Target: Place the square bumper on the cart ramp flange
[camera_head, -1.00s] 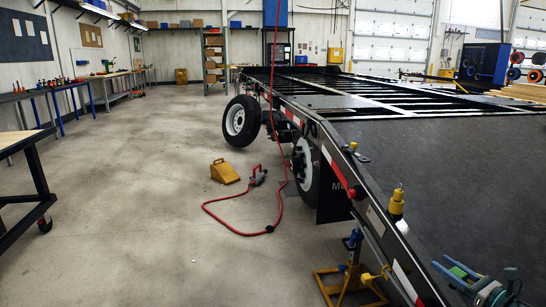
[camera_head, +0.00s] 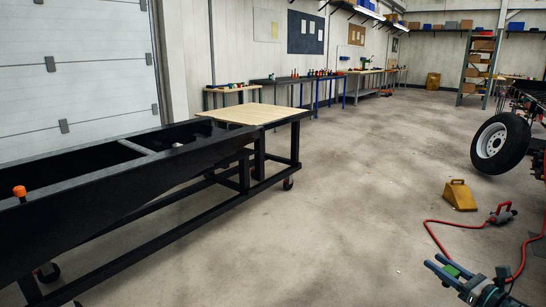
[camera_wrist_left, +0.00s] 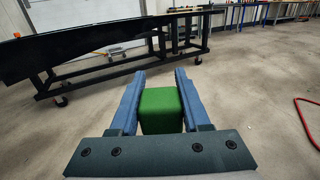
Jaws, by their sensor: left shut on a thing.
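The square bumper is a green block (camera_wrist_left: 160,108) held between the two blue fingers of my left gripper (camera_wrist_left: 158,88) in the left wrist view. In the head view my left gripper (camera_head: 438,264) is at the lower right, with a bit of the green bumper (camera_head: 452,269) showing between its fingers. It is over open floor, well apart from the cart. The cart (camera_head: 235,205) stands at the left, carrying a long black ramp (camera_head: 95,215) with a raised side flange. The ramp also shows in the left wrist view (camera_wrist_left: 75,52). My right gripper is out of view.
An orange-topped piece (camera_head: 19,191) sits on the ramp at the far left. A wooden top (camera_head: 255,114) covers the cart's far end. A yellow chock (camera_head: 459,195), a red hose (camera_head: 440,240) and a trailer wheel (camera_head: 500,142) are at the right. The floor between is clear.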

